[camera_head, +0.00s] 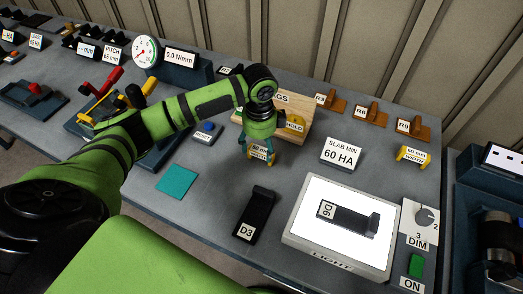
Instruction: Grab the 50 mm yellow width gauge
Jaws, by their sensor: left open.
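My left gripper (259,146) points down at the middle of the bench, its fingers open. A small yellow gauge with a white label (262,154) shows between and just below the fingertips. I cannot tell whether the fingers touch it, and its label is too small to read surely. A second yellow gauge with a white label (413,155) stands at the right, apart from the gripper; its number is also hard to read. My right gripper is not in view.
A wooden board (293,103) with a yellow hold tag stands just behind the gripper. In front lie a teal square (177,182), a black D3 piece (255,213) and a lit light box (295,238).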

